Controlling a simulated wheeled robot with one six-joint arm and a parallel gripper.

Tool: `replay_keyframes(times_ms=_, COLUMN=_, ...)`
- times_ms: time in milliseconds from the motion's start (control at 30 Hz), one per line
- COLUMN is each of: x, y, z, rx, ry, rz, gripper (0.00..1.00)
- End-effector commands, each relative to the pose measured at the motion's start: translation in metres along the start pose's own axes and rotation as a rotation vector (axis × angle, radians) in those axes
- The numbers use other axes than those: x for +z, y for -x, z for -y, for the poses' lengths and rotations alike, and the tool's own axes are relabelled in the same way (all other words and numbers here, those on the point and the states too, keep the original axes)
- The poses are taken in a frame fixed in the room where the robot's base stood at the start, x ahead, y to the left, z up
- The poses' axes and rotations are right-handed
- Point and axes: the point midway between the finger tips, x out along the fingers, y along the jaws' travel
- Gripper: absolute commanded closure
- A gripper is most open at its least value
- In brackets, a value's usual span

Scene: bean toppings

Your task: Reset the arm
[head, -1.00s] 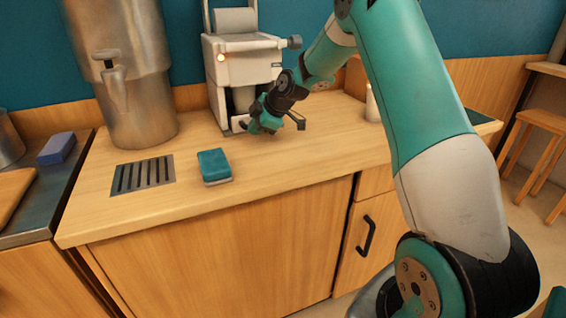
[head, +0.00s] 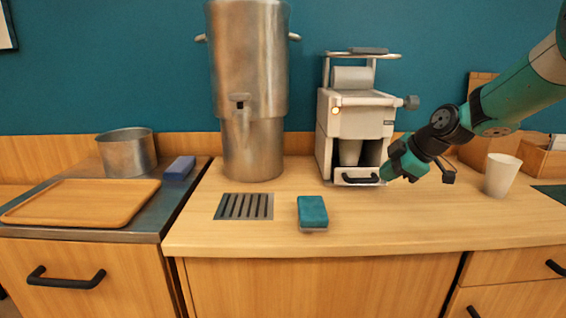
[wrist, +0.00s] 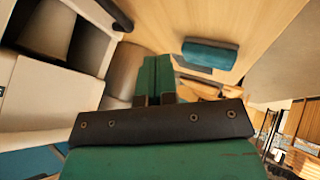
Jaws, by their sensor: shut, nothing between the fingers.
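My gripper (head: 389,172) is at the right front of the white machine (head: 358,118), close to the black handle of its lower drawer (head: 360,178). In the wrist view its two green fingers (wrist: 154,80) are together with nothing between them. My arm reaches in from the right side of the head view. I cannot tell whether the fingertips touch the machine.
A teal sponge (head: 312,211) and a drain grille (head: 244,206) are on the counter. A steel urn (head: 250,95) stands behind them. A white cup (head: 501,175) stands right of my gripper. A wooden tray (head: 80,203), pot (head: 127,152) and blue sponge (head: 180,168) are at left.

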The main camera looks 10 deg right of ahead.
Motion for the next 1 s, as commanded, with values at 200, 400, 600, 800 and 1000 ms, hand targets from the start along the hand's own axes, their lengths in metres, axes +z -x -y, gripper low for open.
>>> replay_keyframes(times_ms=200, x=-0.060, y=0.022, z=0.028, rx=-0.082, ry=-0.087, rz=-0.012, gripper=1.00)
replay_keyframes(times_ms=400, x=-0.168, y=0.082, z=0.125, rx=-0.289, ry=-0.320, rz=0.038, gripper=1.00)
replay_keyframes(times_ms=600, x=-0.217, y=0.155, z=0.233, rx=-0.449, ry=-0.551, rz=0.194, gripper=1.00)
replay_keyframes(times_ms=800, x=-0.218, y=0.196, z=0.293, rx=-0.501, ry=-0.683, rz=0.322, gripper=1.00)
replay_keyframes(times_ms=1000, x=-0.215, y=0.200, z=0.303, rx=-0.506, ry=-0.712, rz=0.350, gripper=1.00)
